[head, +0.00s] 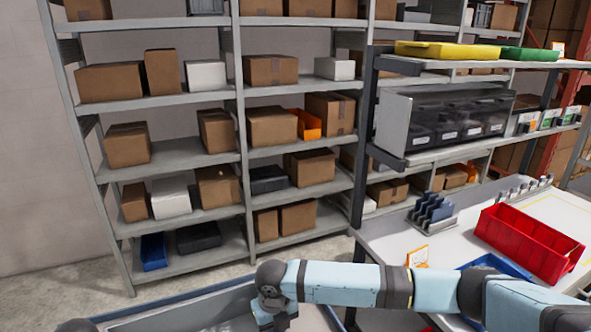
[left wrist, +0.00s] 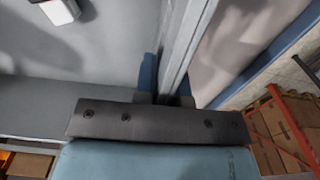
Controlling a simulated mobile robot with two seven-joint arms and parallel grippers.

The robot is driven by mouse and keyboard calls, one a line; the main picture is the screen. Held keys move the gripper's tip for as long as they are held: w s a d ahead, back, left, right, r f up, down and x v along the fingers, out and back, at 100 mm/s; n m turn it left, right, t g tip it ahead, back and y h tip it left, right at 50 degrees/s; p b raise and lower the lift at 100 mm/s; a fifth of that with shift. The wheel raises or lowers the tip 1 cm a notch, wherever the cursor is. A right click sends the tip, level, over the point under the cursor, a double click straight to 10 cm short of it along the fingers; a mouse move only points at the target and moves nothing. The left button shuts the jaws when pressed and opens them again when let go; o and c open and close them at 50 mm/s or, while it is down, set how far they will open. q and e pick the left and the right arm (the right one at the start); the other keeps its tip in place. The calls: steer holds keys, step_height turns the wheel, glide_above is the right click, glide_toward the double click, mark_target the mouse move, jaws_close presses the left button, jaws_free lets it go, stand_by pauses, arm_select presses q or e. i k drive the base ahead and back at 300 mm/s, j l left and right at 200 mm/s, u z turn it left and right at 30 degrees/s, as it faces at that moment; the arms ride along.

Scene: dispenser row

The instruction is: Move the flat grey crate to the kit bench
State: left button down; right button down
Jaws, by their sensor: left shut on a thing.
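A flat grey crate (head: 205,312) with a blue rim shows at the bottom of the head view, cut off by the frame edge. My left gripper (left wrist: 165,98) is shut on a raised grey edge in the left wrist view, which looks like the crate's wall; its blue rim also shows there (left wrist: 262,62). In the head view only a dark rounded part shows at the bottom left corner. My right gripper (head: 275,314) points down at the crate's right end; its fingers are too hidden to tell their state. The kit bench (head: 388,240) stands at the right, beyond my right arm.
The bench carries a red bin (head: 528,240), a blue tray (head: 495,266), and a grey holder with dark slots (head: 432,212). Its upper shelf has yellow (head: 447,50) and green trays. A grey shelf rack (head: 185,160) with brown boxes stands behind. Bare floor (head: 60,290) shows at left.

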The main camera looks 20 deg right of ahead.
mark_target(565, 224)
steer(key=k+l+z, duration=0.1)
steer(key=z, duration=0.35)
steer(key=k+l+z, duration=0.15)
steer(key=z, duration=0.3)
steer(key=k+l+z, duration=0.1)
steer(key=z, duration=0.35)
steer(key=l+z, duration=0.2)
steer(key=z, duration=0.2)
steer(key=i+l+z, duration=0.1)
steer(key=z, duration=0.25)
steer(key=i+l+z, duration=0.1)
steer(key=z, duration=0.3)
steer(key=i+l+z, duration=0.1)
steer(key=l+z, duration=0.25)
steer(key=i+z, duration=0.3)
steer(key=i, duration=0.45)
steer(key=i+u, duration=0.15)
steer(key=i, duration=1.45)
steer(key=i+u, duration=0.2)
steer(key=i, duration=0.15)
steer(key=i+l+u, duration=0.2)
steer(key=i, duration=0.2)
